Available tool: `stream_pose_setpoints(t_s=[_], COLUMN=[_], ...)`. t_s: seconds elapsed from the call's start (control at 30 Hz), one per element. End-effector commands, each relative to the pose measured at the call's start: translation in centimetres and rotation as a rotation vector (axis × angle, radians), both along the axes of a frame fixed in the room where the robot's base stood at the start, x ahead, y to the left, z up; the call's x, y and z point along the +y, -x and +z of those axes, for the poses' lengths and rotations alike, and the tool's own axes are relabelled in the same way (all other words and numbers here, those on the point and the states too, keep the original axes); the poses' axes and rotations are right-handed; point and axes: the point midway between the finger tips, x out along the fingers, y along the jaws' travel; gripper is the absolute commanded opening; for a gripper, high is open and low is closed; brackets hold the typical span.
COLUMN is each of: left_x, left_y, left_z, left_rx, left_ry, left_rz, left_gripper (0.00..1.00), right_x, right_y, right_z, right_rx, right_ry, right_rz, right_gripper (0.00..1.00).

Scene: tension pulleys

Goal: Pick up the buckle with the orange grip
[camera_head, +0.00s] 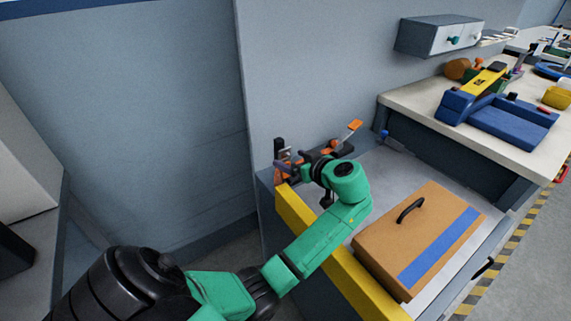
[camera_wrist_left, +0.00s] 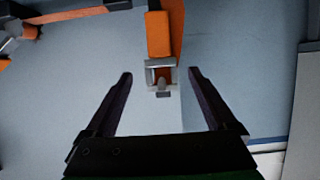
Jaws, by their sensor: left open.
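The buckle, a small grey metal frame (camera_wrist_left: 161,78) with an orange grip (camera_wrist_left: 159,35) running up from it, shows at the top middle of the left wrist view. My left gripper (camera_wrist_left: 160,92) is open, its two dark fingers pointing toward the buckle, one on each side of it in the picture. No contact is visible, and I cannot tell how far off the buckle is. In the head view my left gripper (camera_head: 288,165) is at the bench's left corner among small orange and dark parts, partly hidden by my green arm. My right gripper is not in view.
An orange tab (camera_head: 355,125) sticks up beside my left wrist. A brown case (camera_head: 420,235) with a black handle and blue stripe lies on the grey bench, behind a yellow edge (camera_head: 345,275). A wall stands close behind. A blue and yellow device (camera_head: 497,112) is on the right table.

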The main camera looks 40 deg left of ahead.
Motion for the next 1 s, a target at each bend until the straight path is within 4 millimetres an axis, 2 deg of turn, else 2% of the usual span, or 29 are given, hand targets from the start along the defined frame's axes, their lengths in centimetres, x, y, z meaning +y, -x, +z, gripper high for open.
stream_pose_setpoints(t_s=[0.03, 0.1, 0.2, 0.4, 0.47, 0.5, 0.63, 1.0], left_x=[1.1, 2.2, 3.2, 3.3, 3.3, 3.3, 3.3, 3.2], left_y=[-0.1, -0.4, -0.8, -0.8, -0.8, -0.8, -0.8, -0.9], left_z=[0.1, -0.5, -1.1, -1.3, -1.3, -1.3, -1.3, -0.6], left_rx=[0.005, 0.004, 0.003, 0.002, 0.002, 0.002, 0.002, -0.001], left_ry=[-0.004, -0.004, -0.001, -0.001, -0.001, -0.001, -0.001, 0.000], left_rz=[0.003, 0.002, 0.001, -0.001, -0.001, -0.001, -0.001, -0.001], left_gripper=[0.90, 0.90, 0.90, 0.90, 0.67, 0.52, 0.02, 0.00], right_x=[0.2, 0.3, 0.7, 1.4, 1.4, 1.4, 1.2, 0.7], right_y=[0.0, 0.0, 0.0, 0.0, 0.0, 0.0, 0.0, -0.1], right_z=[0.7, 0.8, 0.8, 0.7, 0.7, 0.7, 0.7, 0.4], right_rx=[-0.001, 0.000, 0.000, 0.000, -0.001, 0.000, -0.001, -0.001], right_ry=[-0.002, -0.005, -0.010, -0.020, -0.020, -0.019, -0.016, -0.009], right_rz=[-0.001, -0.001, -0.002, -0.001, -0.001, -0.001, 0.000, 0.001], right_gripper=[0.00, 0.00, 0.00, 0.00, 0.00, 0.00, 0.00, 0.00])
